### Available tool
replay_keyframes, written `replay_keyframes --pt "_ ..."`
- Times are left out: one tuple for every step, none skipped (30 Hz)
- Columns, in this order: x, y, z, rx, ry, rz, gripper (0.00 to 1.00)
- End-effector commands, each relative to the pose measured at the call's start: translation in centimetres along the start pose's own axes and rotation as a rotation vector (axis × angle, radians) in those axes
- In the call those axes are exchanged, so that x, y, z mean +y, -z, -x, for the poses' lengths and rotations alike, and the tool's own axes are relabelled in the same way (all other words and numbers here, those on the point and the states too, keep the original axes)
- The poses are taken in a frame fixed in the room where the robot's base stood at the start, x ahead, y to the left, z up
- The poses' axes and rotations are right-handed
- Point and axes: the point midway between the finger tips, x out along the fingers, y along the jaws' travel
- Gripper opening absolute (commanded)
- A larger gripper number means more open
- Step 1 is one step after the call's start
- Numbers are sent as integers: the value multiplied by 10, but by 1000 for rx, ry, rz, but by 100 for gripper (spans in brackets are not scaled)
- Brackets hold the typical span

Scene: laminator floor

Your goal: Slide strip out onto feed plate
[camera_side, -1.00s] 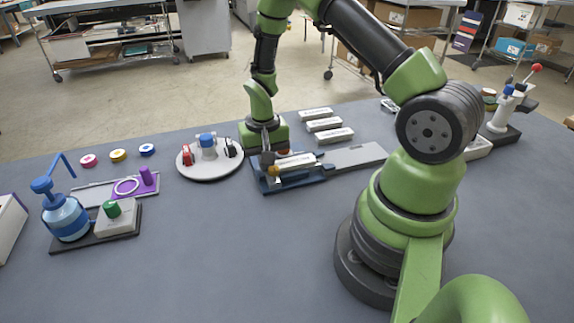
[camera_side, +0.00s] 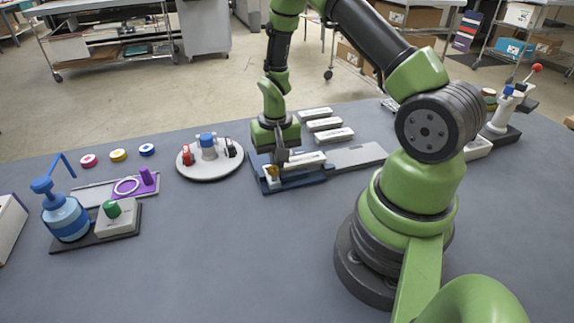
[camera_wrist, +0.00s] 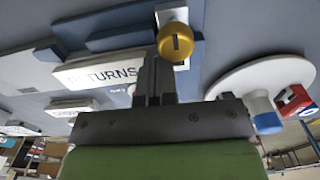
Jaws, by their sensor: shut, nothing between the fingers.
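A white strip (camera_side: 308,158) lies in the blue fixture (camera_side: 267,186) in the side view. In the wrist view the strip (camera_wrist: 95,72) reads "RETURNS". The flat grey feed plate (camera_side: 358,156) adjoins the fixture on the right. My gripper (camera_side: 281,158) points down at the strip's left end; its fingers (camera_wrist: 153,62) are shut and empty. They hide part of that end, and I cannot tell for sure whether they touch it. A gold knob (camera_wrist: 175,42) stands beside the fingers in the wrist view.
Several white labelled blocks (camera_side: 324,124) lie behind the fixture. A round white plate (camera_side: 213,172) with red and blue items stands to the left. A blue pump bottle (camera_side: 64,218) is farther left. The front table is clear.

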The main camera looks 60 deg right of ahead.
Motion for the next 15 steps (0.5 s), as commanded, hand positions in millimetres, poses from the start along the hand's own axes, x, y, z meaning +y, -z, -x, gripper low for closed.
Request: replay_keyframes --pt "2 0 0 0 0 -1 0" --pt "4 0 0 0 0 -1 0" --pt "5 0 0 0 0 -1 0" --pt "5 0 0 0 0 -1 0" --pt "5 0 0 0 0 0 0" --pt "6 0 0 0 0 0 0" --pt "5 0 0 0 0 0 0" --pt "5 0 0 1 0 0 0" --pt "5 0 0 1 0 0 0" --pt "5 0 0 1 0 0 0" --pt "5 0 0 1 1 0 0" --pt "5 0 0 1 1 0 0" --pt "5 0 0 1 1 0 0" --pt "5 0 0 1 1 0 0" --pt "6 0 0 1 1 0 0"
